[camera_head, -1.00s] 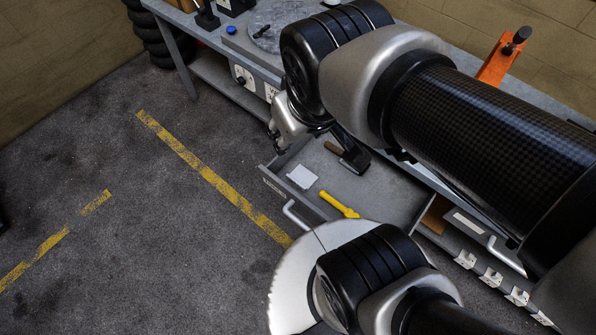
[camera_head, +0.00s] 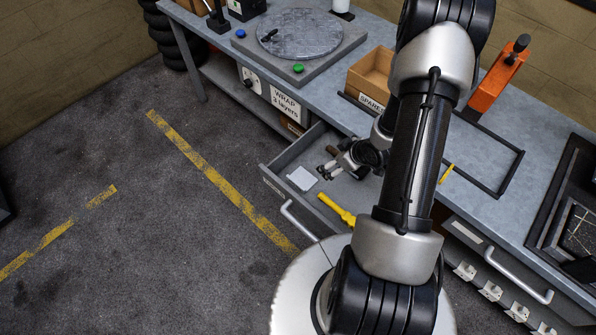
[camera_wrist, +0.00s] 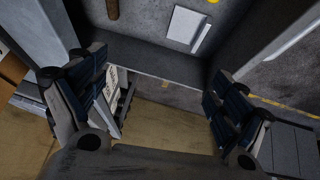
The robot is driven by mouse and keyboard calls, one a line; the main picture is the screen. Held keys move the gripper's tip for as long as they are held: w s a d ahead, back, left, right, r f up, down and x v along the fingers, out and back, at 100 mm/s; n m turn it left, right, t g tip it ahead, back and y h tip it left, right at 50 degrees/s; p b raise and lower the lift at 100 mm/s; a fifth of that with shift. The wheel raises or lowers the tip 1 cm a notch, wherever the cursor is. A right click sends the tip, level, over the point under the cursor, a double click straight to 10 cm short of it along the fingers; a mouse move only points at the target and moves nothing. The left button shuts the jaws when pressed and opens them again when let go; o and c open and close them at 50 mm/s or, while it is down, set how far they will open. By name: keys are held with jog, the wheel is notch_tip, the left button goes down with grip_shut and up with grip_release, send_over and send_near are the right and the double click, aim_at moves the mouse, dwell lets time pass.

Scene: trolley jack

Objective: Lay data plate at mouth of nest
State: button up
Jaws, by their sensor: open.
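A small pale flat plate (camera_head: 301,178), which may be the data plate, lies in the open drawer (camera_head: 276,187) under the bench. It also shows at the top of the wrist view (camera_wrist: 184,24). My gripper (camera_head: 325,172) is over the drawer, just right of the pale plate in the head view. In the wrist view my gripper (camera_wrist: 155,75) has its two fingers wide apart with nothing between them. The plate is beyond the fingers, apart from them. I cannot tell which thing is the nest; a black rectangular frame (camera_head: 503,190) lies on the bench.
A yellow tool (camera_head: 336,208) and a brown-handled object (camera_wrist: 112,9) lie in the drawer near the plate. On the bench (camera_head: 480,166) stand a round turntable (camera_head: 300,35), a wooden spares box (camera_head: 372,75) and an orange stand (camera_head: 497,75). A dark tray (camera_head: 545,225) is at the right.

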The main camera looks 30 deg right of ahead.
notch_tip(320, 180, down, 5)
jog(key=s+a+y, duration=0.2)
jog(key=s+a, duration=0.1)
jog(key=b, duration=0.4)
send_near(299, 177)
jog(key=shift+t, duration=0.4)
jog(key=shift+s+f+b+x, duration=0.15)
jog(key=shift+b+x, duration=0.4)
jog(key=shift+x, duration=0.9)
jog(key=shift+s+f+b+x, duration=0.15)
jog(key=shift+b+x, duration=0.35)
jog(key=shift+x, duration=1)
jog(key=shift+r, duration=0.15)
